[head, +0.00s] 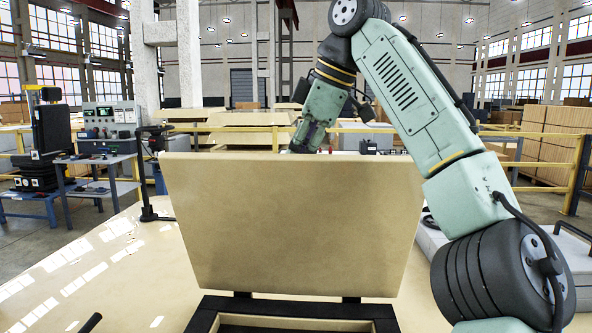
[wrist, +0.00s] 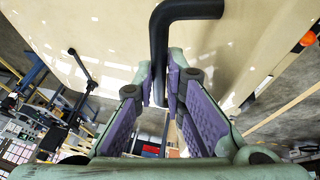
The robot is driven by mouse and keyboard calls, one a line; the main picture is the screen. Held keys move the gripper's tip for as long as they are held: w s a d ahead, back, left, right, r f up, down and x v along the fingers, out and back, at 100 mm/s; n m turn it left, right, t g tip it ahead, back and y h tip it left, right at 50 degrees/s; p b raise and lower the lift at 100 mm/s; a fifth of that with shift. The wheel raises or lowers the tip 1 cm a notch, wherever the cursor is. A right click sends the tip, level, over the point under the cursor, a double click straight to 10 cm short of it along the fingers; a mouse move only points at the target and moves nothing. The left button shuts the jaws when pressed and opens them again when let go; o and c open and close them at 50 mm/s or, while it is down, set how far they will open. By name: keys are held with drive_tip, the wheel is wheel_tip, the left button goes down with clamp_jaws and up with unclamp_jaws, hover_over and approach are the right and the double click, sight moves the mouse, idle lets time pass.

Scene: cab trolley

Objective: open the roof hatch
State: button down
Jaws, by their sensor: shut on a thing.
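The roof hatch (head: 290,220) is a tan panel standing nearly upright, raised from its black frame (head: 207,314) along its lower edge. The opening in the frame shows only partly at the bottom of the head view. In the wrist view, my gripper (wrist: 161,82) is shut on the bent black handle (wrist: 160,45), with a purple-padded finger on each side of the bar.
The glossy cream roof (head: 100,262) spreads around the frame. A black post (head: 148,185) stands left of the hatch. A yellow railing (head: 545,163) runs behind. A blue-grey workbench (head: 100,175) with equipment is at the far left.

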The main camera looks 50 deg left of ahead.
drive_tip(key=shift+w+a+f, duration=0.15)
drive_tip(key=shift+w+a, duration=0.4)
drive_tip(key=shift+w+a+f, duration=0.15)
drive_tip(key=shift+w+a, duration=0.4)
drive_tip(key=c, duration=2.1)
unclamp_jaws()
drive_tip(key=o, duration=0.3)
drive_tip(key=shift+w+a+f, duration=0.1)
drive_tip(key=shift+w+a, duration=0.05)
drive_tip(key=shift+a, duration=0.15)
drive_tip(key=shift+o, duration=0.7)
drive_tip(key=shift+d+r, duration=0.15)
drive_tip(key=shift+r, duration=0.05)
